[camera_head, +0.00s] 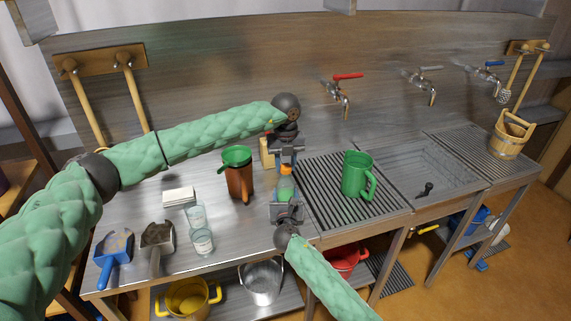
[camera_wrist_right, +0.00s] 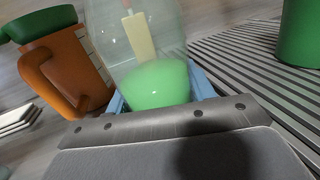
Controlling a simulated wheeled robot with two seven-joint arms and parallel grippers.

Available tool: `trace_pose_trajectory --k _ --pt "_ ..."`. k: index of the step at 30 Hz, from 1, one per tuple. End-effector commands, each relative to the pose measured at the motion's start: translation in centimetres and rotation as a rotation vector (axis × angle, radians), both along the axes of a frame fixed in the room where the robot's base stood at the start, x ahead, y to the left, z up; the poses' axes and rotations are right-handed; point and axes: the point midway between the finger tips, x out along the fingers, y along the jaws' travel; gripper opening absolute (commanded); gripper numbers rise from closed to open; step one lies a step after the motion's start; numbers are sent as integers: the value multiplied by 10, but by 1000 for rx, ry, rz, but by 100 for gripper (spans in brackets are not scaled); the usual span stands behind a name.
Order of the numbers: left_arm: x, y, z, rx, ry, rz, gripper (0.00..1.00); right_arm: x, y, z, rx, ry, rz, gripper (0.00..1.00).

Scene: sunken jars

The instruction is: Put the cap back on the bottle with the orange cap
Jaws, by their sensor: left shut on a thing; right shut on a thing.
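A brown pitcher with green rim (camera_head: 239,182) stands close left of the bottle. A green mug (camera_head: 357,175) stands on the drainboard (camera_head: 325,205). The sink (camera_head: 425,172) is right.

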Motion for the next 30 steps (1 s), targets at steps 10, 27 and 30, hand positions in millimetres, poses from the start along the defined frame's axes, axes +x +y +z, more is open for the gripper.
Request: trace_pose_trajectory --k 10,27,30 --pt "0 0 0 0 1 -497 6 0 0 0 0 1 0 0" --pt "1 1 -1 -2 3 -1319 6 0 0 0 1 0 0 0" --pt "1 1 -1 -3 3 -1462 6 0 0 0 1 0 0 0"
